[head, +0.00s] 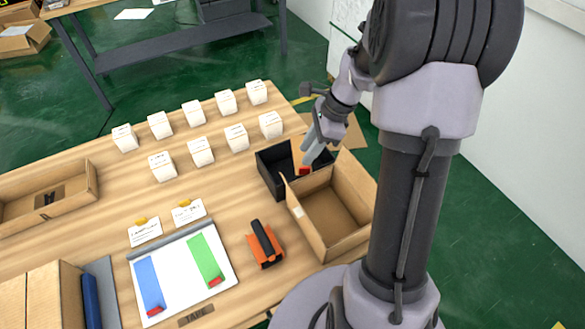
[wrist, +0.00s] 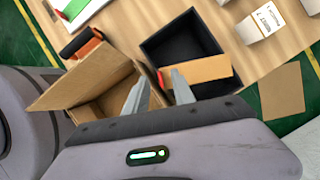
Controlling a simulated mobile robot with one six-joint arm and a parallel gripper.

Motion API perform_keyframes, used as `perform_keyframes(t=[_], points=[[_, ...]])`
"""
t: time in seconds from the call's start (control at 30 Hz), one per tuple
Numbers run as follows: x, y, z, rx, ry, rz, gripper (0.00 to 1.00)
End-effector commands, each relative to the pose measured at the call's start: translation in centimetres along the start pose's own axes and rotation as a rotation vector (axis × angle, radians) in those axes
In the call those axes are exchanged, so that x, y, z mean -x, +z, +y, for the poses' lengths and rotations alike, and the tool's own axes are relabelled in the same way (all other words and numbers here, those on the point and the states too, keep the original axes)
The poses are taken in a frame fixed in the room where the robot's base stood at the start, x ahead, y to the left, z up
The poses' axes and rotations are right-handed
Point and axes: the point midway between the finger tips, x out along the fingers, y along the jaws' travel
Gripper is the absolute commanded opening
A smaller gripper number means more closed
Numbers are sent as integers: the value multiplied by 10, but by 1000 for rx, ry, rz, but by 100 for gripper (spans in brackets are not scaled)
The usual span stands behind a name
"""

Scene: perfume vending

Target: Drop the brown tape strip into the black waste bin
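The black waste bin (head: 270,172) stands at the table's right edge, beside an open cardboard box. It also shows in the wrist view (wrist: 163,42). The brown tape strip (wrist: 207,70) with a red end lies across the bin's near part in the wrist view; I cannot tell whether it rests inside or is just above. The red end (head: 305,171) shows at the bin in the head view. My gripper (head: 309,150) is over the bin, with its fingers (wrist: 160,78) apart. The red end shows between the fingertips, near the right finger, which covers part of the strip.
The open cardboard box (head: 335,215) is close to my gripper. A tape sheet (head: 180,270) with blue and green strips, an orange-black tape dispenser (head: 265,245) and several white boxes (head: 201,151) are on the table. A cardboard tray (head: 85,190) is at the left.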

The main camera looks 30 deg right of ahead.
Motion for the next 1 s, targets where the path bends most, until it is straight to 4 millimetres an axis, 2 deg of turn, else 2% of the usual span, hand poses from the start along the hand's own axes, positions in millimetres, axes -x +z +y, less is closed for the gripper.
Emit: perform_keyframes(t=[0.3, 0.4, 0.5, 0.67, 1.0], points=[[106, 2, -1, -1, -5, 1, 31], [134, 2, 0, -1, -5, 2, 31], [153, 2, 0, 0, -3, 1, 31], [167, 0, 0, 0, -2, 1, 31], [167, 0, 0, 1, -1, 1, 31]])
